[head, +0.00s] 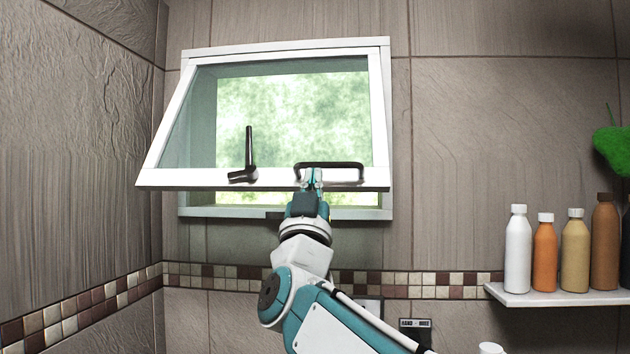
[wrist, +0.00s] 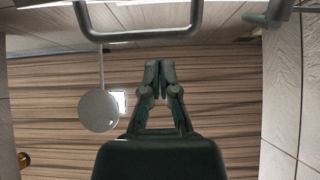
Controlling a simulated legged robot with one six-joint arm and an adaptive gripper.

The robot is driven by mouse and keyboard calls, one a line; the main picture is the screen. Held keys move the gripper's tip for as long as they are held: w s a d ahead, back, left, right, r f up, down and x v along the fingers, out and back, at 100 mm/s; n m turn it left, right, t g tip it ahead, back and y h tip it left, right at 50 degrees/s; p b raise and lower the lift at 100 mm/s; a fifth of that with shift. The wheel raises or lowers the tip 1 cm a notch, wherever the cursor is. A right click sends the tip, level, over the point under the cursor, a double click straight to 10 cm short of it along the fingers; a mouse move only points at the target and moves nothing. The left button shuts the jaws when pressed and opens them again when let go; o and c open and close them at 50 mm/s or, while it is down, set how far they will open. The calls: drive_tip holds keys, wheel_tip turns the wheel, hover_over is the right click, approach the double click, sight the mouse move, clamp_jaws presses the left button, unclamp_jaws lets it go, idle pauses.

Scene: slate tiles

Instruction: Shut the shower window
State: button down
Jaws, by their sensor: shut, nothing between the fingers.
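The shower window's white-framed sash (head: 158,179) is hinged along its top and stands tilted open, its bottom edge swung out from the white frame (head: 240,212) in the wall. A dark pull handle (head: 345,164) is on the right part of its bottom rail, and a dark lever (head: 249,150) stands upright to the left of it. My gripper (head: 312,176) is at the left part of the pull handle, in front of the bottom rail. In the wrist view my gripper (wrist: 159,66) is shut and empty, just below the pull handle (wrist: 145,36). Whether they touch is unclear. The lever (wrist: 277,12) shows at upper right.
A side wall (head: 75,170) stands close at left. In the wrist view a pale round disc (wrist: 98,111) hangs at left. Wall right of the window is clear.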

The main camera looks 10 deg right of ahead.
drive_tip(key=w, duration=0.1)
drive_tip(key=w+d, duration=0.1)
drive_tip(key=w, duration=0.2)
drive_tip(key=shift+w+d+f, duration=0.3)
